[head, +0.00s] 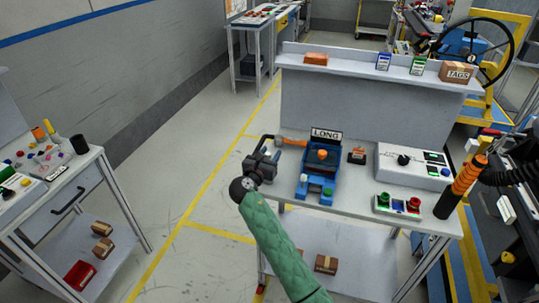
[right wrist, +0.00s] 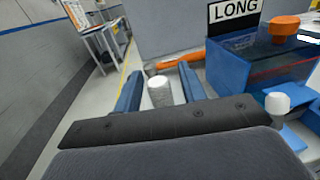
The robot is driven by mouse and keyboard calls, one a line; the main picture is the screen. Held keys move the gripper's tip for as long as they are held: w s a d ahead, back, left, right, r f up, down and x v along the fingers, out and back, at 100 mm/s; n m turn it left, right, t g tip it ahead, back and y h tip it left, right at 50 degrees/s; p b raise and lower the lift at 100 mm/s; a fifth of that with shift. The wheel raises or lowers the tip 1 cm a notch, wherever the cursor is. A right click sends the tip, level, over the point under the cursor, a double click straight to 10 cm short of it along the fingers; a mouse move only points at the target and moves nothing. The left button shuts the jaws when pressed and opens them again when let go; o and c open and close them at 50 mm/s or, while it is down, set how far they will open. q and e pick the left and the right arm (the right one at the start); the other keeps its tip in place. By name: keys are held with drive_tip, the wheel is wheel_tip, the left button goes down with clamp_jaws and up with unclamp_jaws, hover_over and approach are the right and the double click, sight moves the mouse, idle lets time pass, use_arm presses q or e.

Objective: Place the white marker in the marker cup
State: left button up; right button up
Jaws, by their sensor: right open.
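My right gripper (head: 262,160) is at the left end of the workbench in the head view, at the end of the green-sleeved arm. In the right wrist view its two blue fingers (right wrist: 160,82) are open. A short whitish cylinder with a bright white top, probably the white marker (right wrist: 160,94), shows between them with gaps on both sides. I cannot make the marker out in the head view. A black cup (head: 80,145), probably the marker cup, stands on the left table. My left gripper is not in view.
An orange-headed tool (head: 291,141) lies just beyond my right gripper. The blue fixture with a LONG sign (head: 326,134) stands to its right. A control box (head: 412,168) is farther right. An open floor aisle (head: 170,190) separates the workbench and left table.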

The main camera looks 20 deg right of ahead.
drive_tip(key=shift+r, duration=0.1)
drive_tip(key=shift+s+a, duration=0.2)
drive_tip(key=b+v, duration=0.3)
drive_tip(key=v, duration=0.8)
drive_tip(key=s+d+f+m+g+y, duration=0.1)
drive_tip(key=s+f+m+g+y, duration=0.45)
drive_tip(key=f, duration=1.15)
drive_tip(key=s+f+m+g+y, duration=0.15)
drive_tip(key=s+f+m, duration=0.65)
drive_tip(key=f, duration=0.9)
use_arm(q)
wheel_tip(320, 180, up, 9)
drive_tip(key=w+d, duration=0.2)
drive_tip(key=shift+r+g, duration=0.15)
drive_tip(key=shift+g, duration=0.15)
use_arm(e)
drive_tip(key=s+f+m+g+y, duration=0.1)
drive_tip(key=s+f+m, duration=0.3)
drive_tip(key=s, duration=0.6)
drive_tip(key=s+f+m+g+y, duration=0.2)
drive_tip(key=s+f+m, duration=0.2)
drive_tip(key=s+f, duration=0.5)
drive_tip(key=s+f+m+g+y, duration=0.2)
drive_tip(key=s+f+m, duration=0.2)
drive_tip(key=s, duration=0.6)
wheel_tip(320, 180, down, 2)
drive_tip(key=shift+s+f+y, duration=0.25)
drive_tip(key=shift+s+y, duration=0.05)
drive_tip(key=shift+s, duration=0.1)
drive_tip(key=shift+a, duration=0.1)
